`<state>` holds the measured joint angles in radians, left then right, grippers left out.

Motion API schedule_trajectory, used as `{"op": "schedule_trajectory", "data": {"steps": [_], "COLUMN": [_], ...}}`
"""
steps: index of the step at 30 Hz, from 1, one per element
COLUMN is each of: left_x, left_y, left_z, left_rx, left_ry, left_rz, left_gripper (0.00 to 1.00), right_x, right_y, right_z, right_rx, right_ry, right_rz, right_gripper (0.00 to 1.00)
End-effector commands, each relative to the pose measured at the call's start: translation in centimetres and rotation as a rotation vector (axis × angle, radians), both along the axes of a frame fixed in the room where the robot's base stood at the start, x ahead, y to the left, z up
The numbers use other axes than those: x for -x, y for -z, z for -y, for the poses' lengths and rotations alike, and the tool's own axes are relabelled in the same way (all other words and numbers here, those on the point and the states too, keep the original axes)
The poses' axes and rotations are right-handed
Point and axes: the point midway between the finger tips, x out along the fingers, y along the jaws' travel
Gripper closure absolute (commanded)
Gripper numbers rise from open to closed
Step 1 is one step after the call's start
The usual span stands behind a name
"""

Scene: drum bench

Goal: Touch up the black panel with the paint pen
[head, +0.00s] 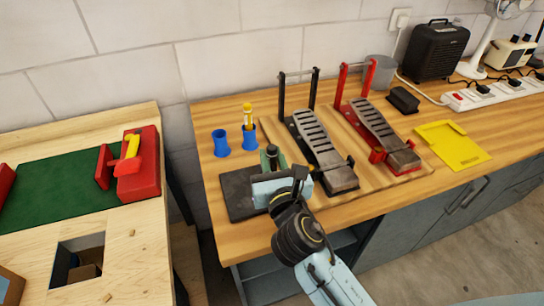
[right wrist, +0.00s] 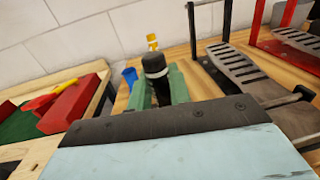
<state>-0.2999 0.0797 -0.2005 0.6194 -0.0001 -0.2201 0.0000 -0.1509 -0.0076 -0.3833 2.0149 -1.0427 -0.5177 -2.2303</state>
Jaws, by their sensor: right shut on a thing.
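The black panel (head: 239,196) lies flat on the wooden bench, left of the pedals; my right gripper covers part of its right side. My right gripper (head: 270,162) is shut on a dark pen with a light band (right wrist: 155,75), held between its green fingers (right wrist: 177,84). The pen's black upper end (head: 271,150) sticks up above the fingers. Its lower end is hidden, so I cannot tell whether it touches the panel. My left gripper is not in view.
Two blue cups (head: 221,144) stand behind the panel; one holds a yellow pen-like thing (head: 247,112). A black pedal (head: 322,145) is close right of my gripper, a red-framed pedal (head: 378,130) beyond. A yellow tray (head: 455,143) lies further right. A side table (head: 125,245) stands left across a gap.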

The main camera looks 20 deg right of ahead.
Motion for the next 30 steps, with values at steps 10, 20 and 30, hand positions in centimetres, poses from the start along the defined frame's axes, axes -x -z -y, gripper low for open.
{"op": "schedule_trajectory", "data": {"steps": [10,20,30], "left_x": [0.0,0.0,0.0], "left_y": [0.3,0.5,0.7], "left_z": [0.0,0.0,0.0], "left_rx": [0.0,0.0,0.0], "left_ry": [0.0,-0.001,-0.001], "left_rz": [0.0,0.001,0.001], "left_gripper": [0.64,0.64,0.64], "right_x": [0.0,0.0,0.0], "right_y": [0.5,0.8,1.3], "right_z": [0.0,0.0,0.0], "right_rx": [0.001,0.002,0.001], "right_ry": [0.0,0.0,0.0], "right_rz": [0.0,0.0,0.0], "right_gripper": [0.91,0.91,0.91]}}
